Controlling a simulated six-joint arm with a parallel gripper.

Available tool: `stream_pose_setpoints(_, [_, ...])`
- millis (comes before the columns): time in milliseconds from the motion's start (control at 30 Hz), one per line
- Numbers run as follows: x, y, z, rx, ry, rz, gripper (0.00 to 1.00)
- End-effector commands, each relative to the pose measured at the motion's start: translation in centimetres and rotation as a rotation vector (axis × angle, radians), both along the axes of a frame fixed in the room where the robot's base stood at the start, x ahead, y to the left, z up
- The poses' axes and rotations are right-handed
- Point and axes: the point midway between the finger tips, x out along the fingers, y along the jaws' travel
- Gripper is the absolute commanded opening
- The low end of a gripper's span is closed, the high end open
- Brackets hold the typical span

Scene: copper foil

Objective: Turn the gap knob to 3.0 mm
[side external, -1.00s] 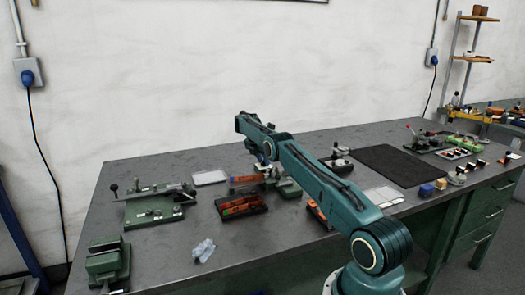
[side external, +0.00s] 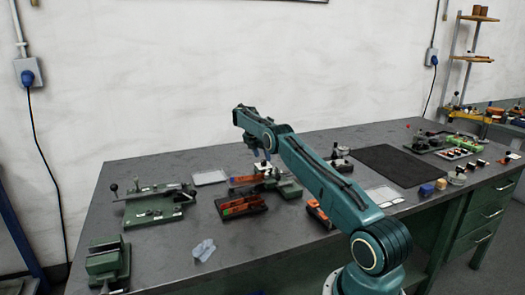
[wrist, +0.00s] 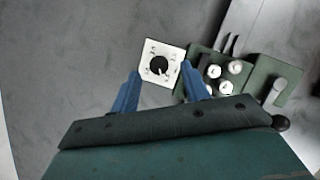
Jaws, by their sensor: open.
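The gap knob (wrist: 159,66) is a small black round knob on a white square dial plate with dark marks around it, in the upper middle of the wrist view. The marks are too small to read. The plate joins a green device (wrist: 225,70) with several round silver parts to its right. My gripper (wrist: 166,82) has two blue fingers, spread open. The fingertips lie on either side of the dial plate's lower part, and nothing is between them but the view of the plate. In the side external view my gripper (side external: 266,160) is over the device, and the knob is hidden or too small there.
A green fixture with a lever (side external: 155,205) and a green vise (side external: 107,263) stand at the left. A crumpled pale cloth (side external: 204,250) lies near the front. A black mat (side external: 395,165) is to the right.

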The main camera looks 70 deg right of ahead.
Motion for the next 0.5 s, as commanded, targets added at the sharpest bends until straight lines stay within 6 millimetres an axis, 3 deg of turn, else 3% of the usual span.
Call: stream_pose_setpoints(500, [0.6, 2.1, 0.2, -0.002, 0.005, 0.001, 0.46])
